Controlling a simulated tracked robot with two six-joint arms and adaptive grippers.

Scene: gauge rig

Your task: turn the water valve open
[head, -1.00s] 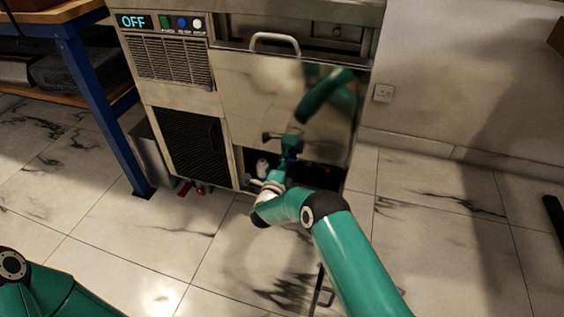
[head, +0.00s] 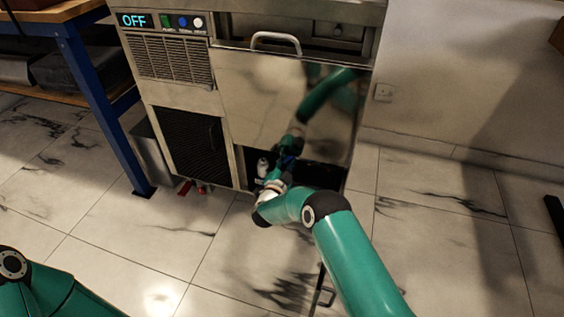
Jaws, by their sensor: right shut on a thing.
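The steel machine (head: 255,90) has a low dark opening (head: 322,176) under its front panel. My right gripper (head: 287,161) reaches down to this opening. It is shut on the water valve, a small blue part (head: 290,158) of which shows at the fingers. The fingers and most of the valve are hidden by my own wrist and the shadow, so the handle's angle cannot be told. My left gripper is out of view; only part of my left arm shows at the bottom left.
A white fitting (head: 262,167) stands just left of my right gripper. Red handles (head: 185,188) stick out low at the machine's left. The display (head: 134,20) reads OFF. A blue-legged bench (head: 95,100) stands at the left.

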